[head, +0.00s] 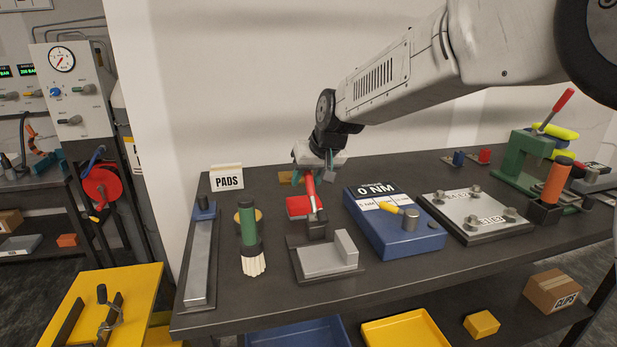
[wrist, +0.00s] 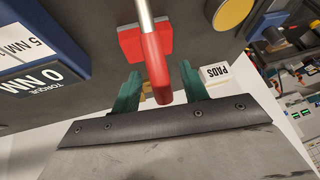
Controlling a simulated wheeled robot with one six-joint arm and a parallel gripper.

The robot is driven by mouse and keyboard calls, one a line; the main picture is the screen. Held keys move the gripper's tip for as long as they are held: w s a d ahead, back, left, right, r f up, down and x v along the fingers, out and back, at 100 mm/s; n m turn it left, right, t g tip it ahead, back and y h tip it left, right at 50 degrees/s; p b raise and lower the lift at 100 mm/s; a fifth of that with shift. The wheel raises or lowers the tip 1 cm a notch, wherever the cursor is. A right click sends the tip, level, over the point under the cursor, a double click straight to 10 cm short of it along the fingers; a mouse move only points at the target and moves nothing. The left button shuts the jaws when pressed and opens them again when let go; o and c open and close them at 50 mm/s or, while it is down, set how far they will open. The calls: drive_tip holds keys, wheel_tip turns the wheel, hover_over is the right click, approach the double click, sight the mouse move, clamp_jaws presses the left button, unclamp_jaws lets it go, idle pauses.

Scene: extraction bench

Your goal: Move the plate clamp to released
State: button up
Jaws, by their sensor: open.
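The plate clamp (head: 328,259) is a grey fixture with a raised block on a dark base, near the bench's front edge. Its lever has a red grip (head: 309,187) and stands up, nearly vertical in the head view. My gripper (head: 313,174) is above the clamp, pointing down, with its green fingers open. In the wrist view, the red grip (wrist: 154,68) lies between the two fingers, on a silver rod (wrist: 146,18). Gaps show on both sides of the grip there. The lever's lower end and the clamp base are outside the wrist view.
A red block (head: 297,206) sits just behind the clamp. A blue torque box (head: 392,235) stands close on the right, and a green-handled brush (head: 248,225) on the left. A PADS sign (head: 228,178) stands at the back left. A bolted plate (head: 475,216) is farther right.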

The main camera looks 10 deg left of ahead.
drive_tip(key=v, duration=0.7)
drive_tip(key=shift+r, duration=0.35)
drive_tip(key=shift+s+d, duration=0.1)
drive_tip(key=s+d+f+m+g+h, duration=0.1)
drive_tip(key=s+d+f+m+h, duration=0.1)
drive_tip(key=s+d, duration=1.5)
drive_tip(key=s+d+f+m+g+h, duration=0.2)
drive_tip(key=s+d+f+m, duration=0.1)
drive_tip(key=s+d, duration=1.4)
drive_tip(key=shift+s+m, duration=0.3)
drive_tip(key=shift+s, duration=1.4)
drive_tip(key=shift+f, duration=0.1)
